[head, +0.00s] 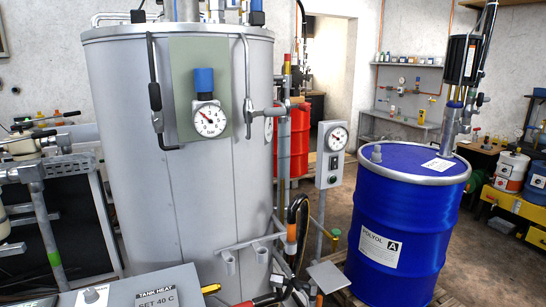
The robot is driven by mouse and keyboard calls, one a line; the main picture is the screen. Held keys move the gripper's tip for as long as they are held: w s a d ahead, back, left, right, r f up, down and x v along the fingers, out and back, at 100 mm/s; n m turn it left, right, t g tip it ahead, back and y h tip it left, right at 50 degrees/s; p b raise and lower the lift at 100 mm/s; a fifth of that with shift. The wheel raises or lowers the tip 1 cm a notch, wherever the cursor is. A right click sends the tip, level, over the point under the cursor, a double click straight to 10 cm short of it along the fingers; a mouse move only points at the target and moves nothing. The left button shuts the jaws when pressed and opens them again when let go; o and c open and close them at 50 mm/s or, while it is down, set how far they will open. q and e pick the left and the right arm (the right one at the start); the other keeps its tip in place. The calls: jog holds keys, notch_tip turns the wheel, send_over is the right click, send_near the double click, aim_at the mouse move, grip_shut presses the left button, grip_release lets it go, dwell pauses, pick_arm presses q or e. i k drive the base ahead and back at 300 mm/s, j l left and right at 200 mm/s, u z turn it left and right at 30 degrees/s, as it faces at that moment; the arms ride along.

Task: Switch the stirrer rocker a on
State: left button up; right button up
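A grey control box (333,155) stands on a post between the tank and the blue drum. It has a round dial (338,138) at its top and a small switch (333,163) on its front. I cannot read a label there, nor tell whether this switch is stirrer rocker a or which way it is set. The blue drum (407,215), labelled POLYOL and A, stands upright on the right with a grey-metal stirrer or pump unit (461,75) rising behind its lid. Neither of my grippers can be made out in the head view.
The large grey tank (125,185) with a gauge (209,119) fills the left middle. A panel marked TANK HEAT, SET 40 C (155,300) is at the bottom. Red drums (297,140) are behind.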

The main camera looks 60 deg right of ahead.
aim_at(333, 163)
jog(key=z, duration=2.25)
